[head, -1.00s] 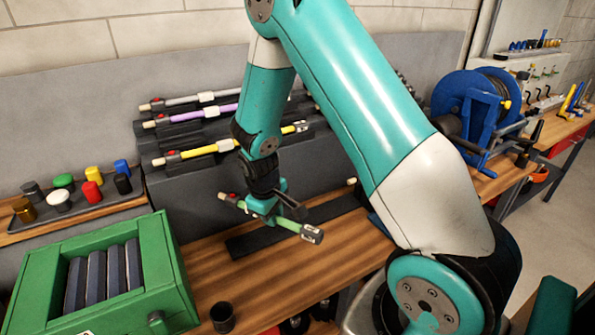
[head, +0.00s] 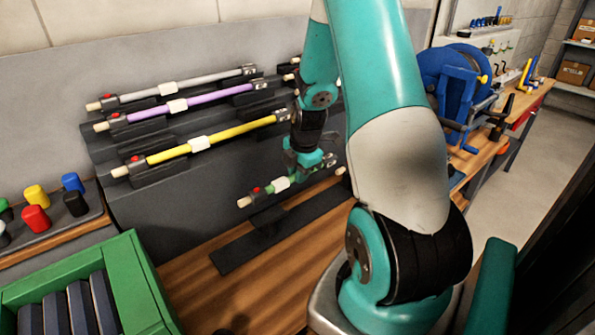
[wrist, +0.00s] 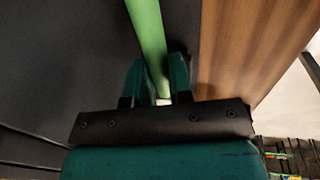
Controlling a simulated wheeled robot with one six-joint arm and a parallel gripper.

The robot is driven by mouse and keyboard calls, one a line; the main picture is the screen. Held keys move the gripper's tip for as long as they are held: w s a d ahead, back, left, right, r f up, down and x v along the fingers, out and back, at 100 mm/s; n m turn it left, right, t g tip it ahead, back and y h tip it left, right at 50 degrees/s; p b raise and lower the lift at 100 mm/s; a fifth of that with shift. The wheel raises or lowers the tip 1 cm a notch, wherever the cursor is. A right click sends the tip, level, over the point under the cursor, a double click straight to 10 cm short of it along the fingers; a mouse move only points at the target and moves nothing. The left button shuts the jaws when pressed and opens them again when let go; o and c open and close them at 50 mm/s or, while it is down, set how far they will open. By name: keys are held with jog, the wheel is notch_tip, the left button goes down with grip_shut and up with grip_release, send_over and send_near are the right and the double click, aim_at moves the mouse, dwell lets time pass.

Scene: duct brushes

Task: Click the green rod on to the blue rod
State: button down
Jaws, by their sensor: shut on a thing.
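My gripper (head: 308,160) is shut on the green rod (head: 292,179), holding it above a long dark strip (head: 228,262) on the bench. The rod's pale tip and red button point lower left, a white collar is left of the jaws, and a grey fitting shows at its right end. In the wrist view the green rod (wrist: 149,38) runs between the two fingers (wrist: 156,80). I see no blue shaft in the head view. A pale rod tip (head: 340,170) shows just right of the green rod; my arm hides what lies behind it, so its colour cannot be told.
Grey, purple (head: 205,101) and yellow (head: 220,137) rods lie on a stepped dark rack (head: 165,220) behind. A green crate (head: 140,270) and a tray of coloured caps (head: 70,225) stand at left. A blue reel (head: 458,90) stands at right.

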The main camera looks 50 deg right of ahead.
jog(key=shift+d+f+b, duration=0.2)
jog(key=shift+f+b, duration=1.95)
jog(key=shift+f, duration=0.8)
jog(key=shift+f, duration=0.2)
jog(key=shift+s+d, duration=0.1)
jog(key=shift+d, duration=0.15)
jog(key=shift+s+d, duration=0.15)
jog(key=shift+d, duration=0.5)
jog(key=shift+s+d, duration=0.15)
jog(key=shift+d, duration=0.5)
jog(key=shift+s+d, duration=0.15)
jog(key=shift+d, duration=0.5)
jog(key=c, duration=0.9)
grip_release()
jog(key=shift+c, duration=0.2)
jog(key=shift+r, duration=0.15)
